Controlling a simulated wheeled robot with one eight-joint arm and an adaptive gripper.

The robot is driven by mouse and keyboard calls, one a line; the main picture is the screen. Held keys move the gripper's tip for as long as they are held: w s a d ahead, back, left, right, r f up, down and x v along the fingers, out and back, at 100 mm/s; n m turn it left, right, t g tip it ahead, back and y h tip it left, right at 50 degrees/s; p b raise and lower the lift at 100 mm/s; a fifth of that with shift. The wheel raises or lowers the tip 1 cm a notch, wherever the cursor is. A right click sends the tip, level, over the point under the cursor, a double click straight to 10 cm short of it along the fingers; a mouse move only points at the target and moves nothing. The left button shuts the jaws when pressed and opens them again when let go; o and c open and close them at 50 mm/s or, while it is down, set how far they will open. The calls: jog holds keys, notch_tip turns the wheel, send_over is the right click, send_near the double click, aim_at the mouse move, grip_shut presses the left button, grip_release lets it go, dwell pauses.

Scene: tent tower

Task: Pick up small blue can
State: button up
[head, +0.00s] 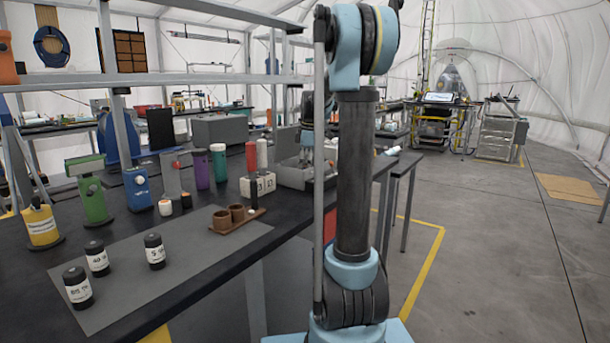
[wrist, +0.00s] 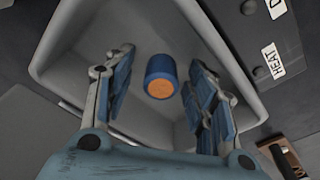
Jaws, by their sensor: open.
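A small blue can (wrist: 160,77) with an orange end shows in the wrist view. It is inside a grey tray (wrist: 62,40) with raised sloping walls. My gripper (wrist: 165,85) is open, its two blue-grey fingers on either side of the can in the picture. I see gaps between the can and both fingers. I cannot tell how far the can is from the fingertips in depth. In the head view my upright arm blocks the middle, and I cannot make out the gripper or the can there.
In the head view a long dark bench (head: 140,270) holds black labelled bottles (head: 155,251), a wooden cup holder (head: 237,219) and a white switch box (head: 258,186). Open floor (head: 480,270) is at right.

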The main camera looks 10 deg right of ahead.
jog(key=c, duration=1)
jog(key=shift+o, duration=0.2)
jog(key=shift+r, duration=0.1)
